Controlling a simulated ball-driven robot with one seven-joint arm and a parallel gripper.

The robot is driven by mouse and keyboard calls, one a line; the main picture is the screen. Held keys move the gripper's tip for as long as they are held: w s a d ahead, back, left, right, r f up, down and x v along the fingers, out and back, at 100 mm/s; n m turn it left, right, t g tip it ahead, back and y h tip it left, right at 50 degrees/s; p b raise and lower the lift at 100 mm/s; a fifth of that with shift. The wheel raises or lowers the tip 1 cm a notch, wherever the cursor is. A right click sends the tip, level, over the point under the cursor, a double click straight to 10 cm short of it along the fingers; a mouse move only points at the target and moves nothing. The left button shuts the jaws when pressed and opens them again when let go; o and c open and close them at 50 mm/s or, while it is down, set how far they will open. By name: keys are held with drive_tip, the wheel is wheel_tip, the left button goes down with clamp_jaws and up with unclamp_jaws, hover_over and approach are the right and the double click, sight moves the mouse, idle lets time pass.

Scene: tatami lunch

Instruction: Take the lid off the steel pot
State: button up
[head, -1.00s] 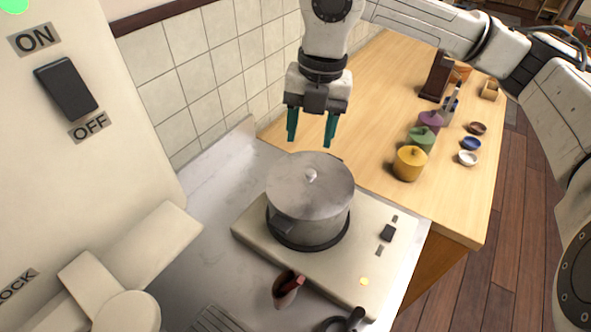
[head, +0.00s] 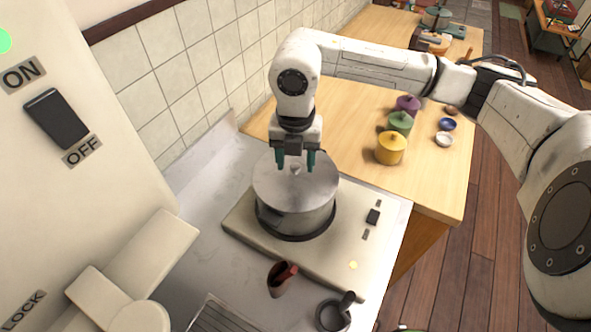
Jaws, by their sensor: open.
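The steel pot (head: 298,219) stands on the hot plate with its flat grey lid (head: 318,186) on it. The lid's small round knob (head: 295,170) shows at its middle. My gripper (head: 295,165) points down over the lid, its two teal fingers open on either side of the knob. I cannot tell whether the fingers touch the knob or the lid.
The hot plate (head: 240,220) sits on a steel counter. A dark red cup (head: 281,280) and a small black pan (head: 334,315) stand in front. Yellow (head: 391,150), green (head: 400,122) and purple (head: 408,103) lidded pots stand on the wooden counter (head: 350,130) behind. A wall panel with an on/off switch (head: 56,118) is at left.

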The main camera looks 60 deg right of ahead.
drive_tip(key=shift+f, duration=0.3)
drive_tip(key=shift+c, duration=0.5)
clamp_jaws()
